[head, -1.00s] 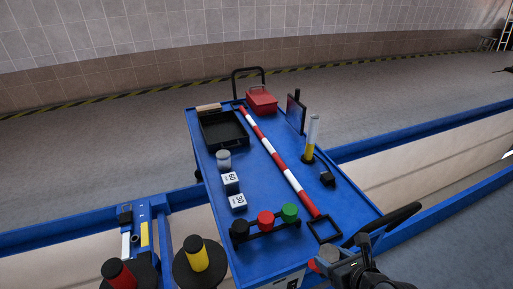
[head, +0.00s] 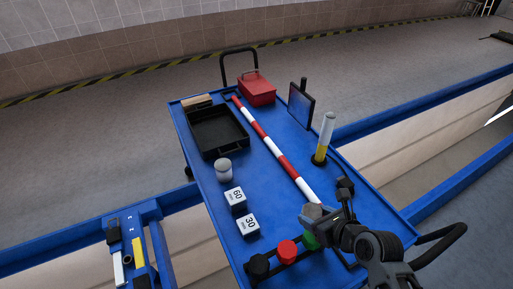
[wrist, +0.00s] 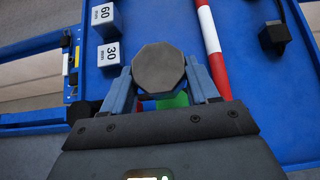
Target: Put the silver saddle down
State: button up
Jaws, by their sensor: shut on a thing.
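The silver saddle (wrist: 158,68) is a grey octagonal block held between the two fingers of my gripper (wrist: 160,84) in the wrist view. In the head view the silver saddle (head: 312,211) shows at the tip of my gripper (head: 322,216), over the near right part of the blue cart (head: 275,190). A green saddle (wrist: 173,99) lies below it, partly covered by it. In the head view the green saddle (head: 310,241) stands on a black rack beside a red saddle (head: 287,251) and a black one (head: 259,266). I cannot tell the height of the silver saddle above the cart.
White blocks marked 60 (head: 236,199) and 30 (head: 248,225) stand left of my gripper. A red-and-white bar (head: 277,151) runs along the cart. A black tray (head: 218,131), grey jar (head: 224,169), red box (head: 257,88) and yellow-white cylinder (head: 325,138) stand farther back.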

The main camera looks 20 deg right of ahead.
jog(key=shift+s+a+f+b+x, duration=0.15)
jog(key=shift+b+x, duration=0.15)
jog(key=shift+x, duration=2.45)
jog(key=shift+s+a+f+b+x, duration=0.1)
jog(key=shift+b+x, duration=0.2)
jog(key=shift+x, duration=2.45)
jog(key=shift+s+a+f+b+x, duration=0.15)
jog(key=shift+b+x, duration=0.15)
jog(key=shift+x, duration=2.4)
jog(key=o, duration=1.3)
jog(key=shift+f, duration=0.1)
jog(key=shift+c, duration=0.2)
jog(key=p+v, duration=0.2)
jog(key=v, duration=1)
jog(key=shift+s, duration=0.1)
